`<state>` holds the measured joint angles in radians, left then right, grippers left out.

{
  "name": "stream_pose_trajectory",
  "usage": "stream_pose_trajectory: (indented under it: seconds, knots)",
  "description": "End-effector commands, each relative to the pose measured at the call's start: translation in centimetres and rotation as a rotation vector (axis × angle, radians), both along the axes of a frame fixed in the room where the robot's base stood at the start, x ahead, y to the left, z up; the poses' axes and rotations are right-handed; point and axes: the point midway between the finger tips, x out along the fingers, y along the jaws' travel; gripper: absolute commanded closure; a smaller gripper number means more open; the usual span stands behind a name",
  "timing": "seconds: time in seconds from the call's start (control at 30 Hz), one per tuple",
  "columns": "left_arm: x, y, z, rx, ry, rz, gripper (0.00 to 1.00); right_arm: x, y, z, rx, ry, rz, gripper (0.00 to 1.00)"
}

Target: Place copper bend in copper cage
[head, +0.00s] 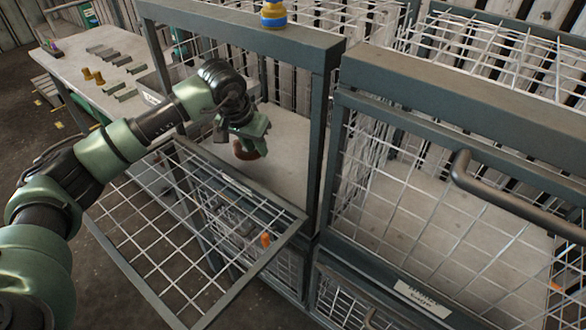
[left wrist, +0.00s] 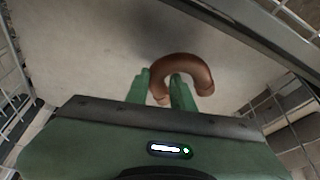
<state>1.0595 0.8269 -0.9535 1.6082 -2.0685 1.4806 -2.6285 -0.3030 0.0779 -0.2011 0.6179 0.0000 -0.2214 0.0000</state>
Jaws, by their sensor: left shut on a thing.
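My left gripper (head: 247,134) reaches into the cage (head: 285,150) through its open mesh door (head: 190,240). The gripper also shows in the left wrist view (left wrist: 160,88), where its green fingers are shut on the copper bend (left wrist: 185,70). The bend is a curved, copper-brown U-shaped pipe. In the head view the bend (head: 246,153) hangs below the fingers, over the pale cage floor. I cannot tell whether it touches the floor. The label on this cage is not readable. My right gripper is out of view.
A shut mesh cage (head: 440,200) with a dark bar handle (head: 490,200) stands at the right. A table (head: 120,85) at the back left holds grey bars and yellow pieces. A blue and yellow object (head: 273,16) sits on the cage's top beam. The cage floor around the bend looks clear.

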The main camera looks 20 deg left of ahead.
Motion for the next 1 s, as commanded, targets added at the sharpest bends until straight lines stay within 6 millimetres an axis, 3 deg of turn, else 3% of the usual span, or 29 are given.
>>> stream_pose_trajectory:
  seconds: [0.2, 0.4, 0.67, 0.8, 1.0]
  knots:
    - [-2.2, -5.9, 0.4, -0.001, 0.002, -0.006, 1.0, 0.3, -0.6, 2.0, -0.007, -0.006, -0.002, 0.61]
    - [-3.5, -9.5, 0.3, -0.002, 0.0, -0.002, 1.0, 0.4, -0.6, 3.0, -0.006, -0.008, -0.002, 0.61]
    - [-4.4, -11.9, 0.3, -0.001, 0.001, -0.003, 1.0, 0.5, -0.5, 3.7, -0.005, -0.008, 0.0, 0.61]
    - [-4.5, -11.8, -2.2, 0.0, 0.007, 0.004, 1.0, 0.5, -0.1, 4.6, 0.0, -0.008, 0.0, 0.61]
    - [-4.3, -11.7, -3.5, 0.001, 0.0, 0.003, 1.0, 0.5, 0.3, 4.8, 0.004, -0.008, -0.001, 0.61]
